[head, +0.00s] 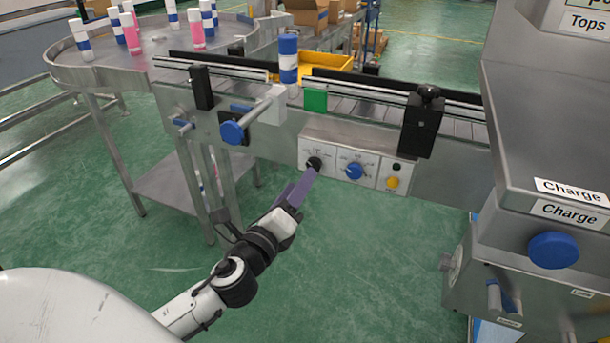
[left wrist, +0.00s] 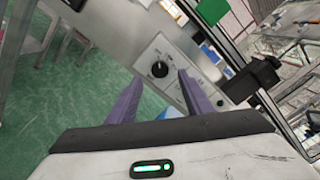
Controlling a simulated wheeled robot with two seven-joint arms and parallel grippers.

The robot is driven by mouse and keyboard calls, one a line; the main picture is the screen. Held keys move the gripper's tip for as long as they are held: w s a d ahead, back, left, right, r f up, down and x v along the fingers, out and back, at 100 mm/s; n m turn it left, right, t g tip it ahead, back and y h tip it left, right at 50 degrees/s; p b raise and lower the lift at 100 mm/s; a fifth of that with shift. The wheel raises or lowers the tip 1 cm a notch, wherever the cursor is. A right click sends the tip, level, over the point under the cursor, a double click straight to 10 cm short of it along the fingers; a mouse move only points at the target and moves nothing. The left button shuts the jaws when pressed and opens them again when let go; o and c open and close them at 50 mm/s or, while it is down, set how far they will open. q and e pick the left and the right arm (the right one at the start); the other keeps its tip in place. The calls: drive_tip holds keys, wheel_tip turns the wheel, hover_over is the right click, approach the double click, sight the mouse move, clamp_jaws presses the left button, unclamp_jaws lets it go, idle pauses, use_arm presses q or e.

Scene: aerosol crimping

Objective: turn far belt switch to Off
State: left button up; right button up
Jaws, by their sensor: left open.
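The belt's control panel (head: 340,158) is on the near side of the conveyor. At its left end is a black rotary switch (head: 314,163) on a white plate with small markings I cannot read. The switch also shows in the left wrist view (left wrist: 160,69), beyond the fingertips. My left gripper (head: 308,176) has purple fingers and is just in front of the black switch in the head view. In the left wrist view the fingers (left wrist: 159,78) are apart with nothing clearly held between them. Contact with the switch cannot be told. My right gripper is not in view.
A blue knob (head: 354,171) and a yellow button (head: 392,183) are right of the black switch. A blue handwheel (head: 232,132) juts out at upper left. The Charge machine (head: 550,200) is at right.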

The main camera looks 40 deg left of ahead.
use_arm(q)
drive_tip(key=shift+v, duration=1.95)
